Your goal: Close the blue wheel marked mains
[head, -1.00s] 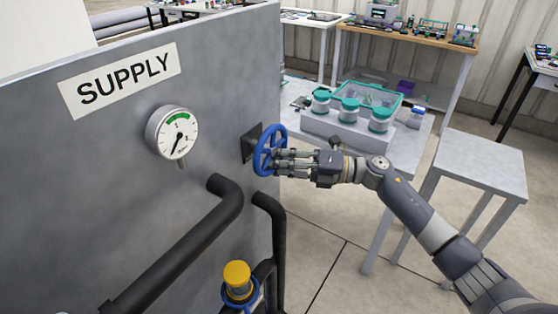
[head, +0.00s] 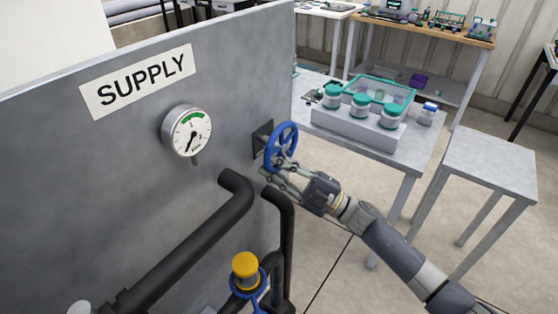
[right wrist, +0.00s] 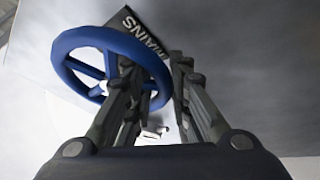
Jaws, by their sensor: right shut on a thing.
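The blue wheel (head: 282,142) stands out from a dark square plate (head: 261,138) on the grey panel. In the right wrist view the wheel (right wrist: 78,42) fills the upper left, and the plate behind it bears the word MAINS (right wrist: 143,38). My right gripper (head: 270,175) is at the wheel's lower edge. In the right wrist view its fingers (right wrist: 150,95) straddle the lower right part of the rim and are shut on it; the exact contact is partly hidden by the fingers. My left gripper is not in view.
The grey panel (head: 90,170) carries a SUPPLY label (head: 138,80) and a round gauge (head: 187,131). Black pipes (head: 190,240) run below the wheel. A second blue wheel with a yellow cap (head: 246,272) is lower down. A table with teal-lidded jars (head: 360,105) stands behind right.

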